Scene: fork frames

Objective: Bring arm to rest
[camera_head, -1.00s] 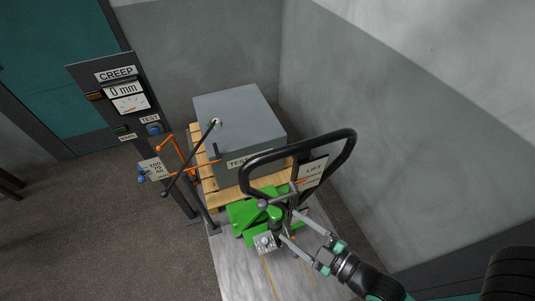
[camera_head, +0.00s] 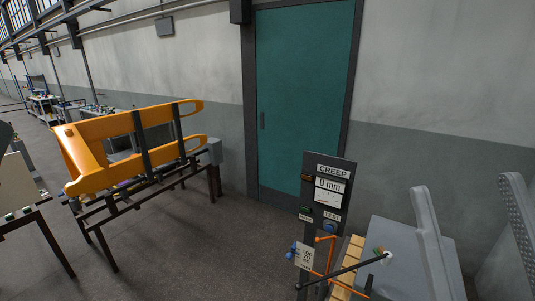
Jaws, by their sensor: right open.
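My right gripper (camera_head: 467,188) is at the right edge of the head view, close to the camera. Its two grey fingers point up and stand wide apart, with nothing between them. The hand below them and the rest of the arm are out of the picture. The fingers cover part of the grey block (camera_head: 385,235) behind them. My left gripper is not in view.
The dark CREEP panel (camera_head: 332,170) with a 0 mm display stands left of the block. An orange fork frame (camera_head: 105,125) rests on a dark stand. A teal door (camera_head: 303,90) is shut. The floor (camera_head: 215,250) between stand and panel is clear.

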